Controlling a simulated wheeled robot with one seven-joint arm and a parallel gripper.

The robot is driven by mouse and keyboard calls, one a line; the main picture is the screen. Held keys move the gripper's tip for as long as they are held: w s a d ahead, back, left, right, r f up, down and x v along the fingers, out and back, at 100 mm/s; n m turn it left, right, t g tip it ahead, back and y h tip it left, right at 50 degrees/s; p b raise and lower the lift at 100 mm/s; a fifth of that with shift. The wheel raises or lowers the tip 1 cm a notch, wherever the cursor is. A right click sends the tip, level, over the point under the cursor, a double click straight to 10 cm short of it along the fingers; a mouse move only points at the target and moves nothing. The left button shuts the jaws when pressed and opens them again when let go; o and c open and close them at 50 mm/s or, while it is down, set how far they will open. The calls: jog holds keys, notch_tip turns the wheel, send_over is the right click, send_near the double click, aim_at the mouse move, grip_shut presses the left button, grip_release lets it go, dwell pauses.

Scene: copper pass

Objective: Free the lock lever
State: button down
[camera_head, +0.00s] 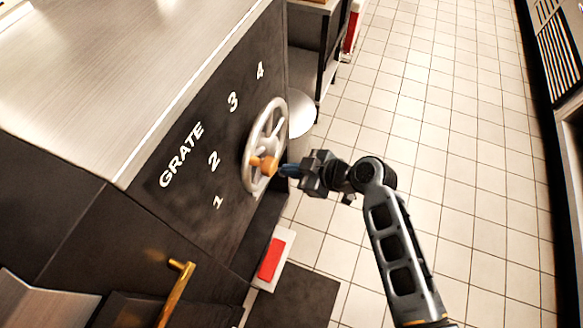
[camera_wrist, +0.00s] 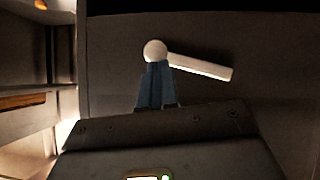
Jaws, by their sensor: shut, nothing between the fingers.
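In the wrist view a pale lever (camera_wrist: 205,67) lies against a dark panel, with a round end (camera_wrist: 155,50) at its left and its bar sloping slightly down to the right. I take it to be the lock lever; I cannot match it surely to a part in the head view. My gripper (camera_wrist: 157,68) is shut, its blue fingertips at or just below the round end; contact is unclear. In the head view my gripper (camera_head: 284,170) is beside a silver handwheel (camera_head: 251,150) with an orange knob (camera_head: 265,165), on the dark panel marked GRATE and 1 to 4.
A brass handle (camera_head: 177,290) sticks out of the cabinet front at lower left. A red block (camera_head: 270,260) on a white base lies low beside the cabinet. The tiled floor (camera_head: 430,130) to the right is clear, with a dark unit (camera_head: 555,45) along the far right.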

jog(key=shift+s+a+f+m+g+y+b, duration=0.15)
jog(key=shift+f+m+g+y+b, duration=0.3)
jog(key=shift+f+m+g+b, duration=0.6)
jog(key=shift+s+a+f+m+g+y+b, duration=0.15)
jog(key=shift+f+m+g+y+b, duration=0.3)
jog(key=shift+f+m+g+b, duration=0.6)
jog(key=shift+s+d+f, duration=0.1)
jog(key=shift+f, duration=0.15)
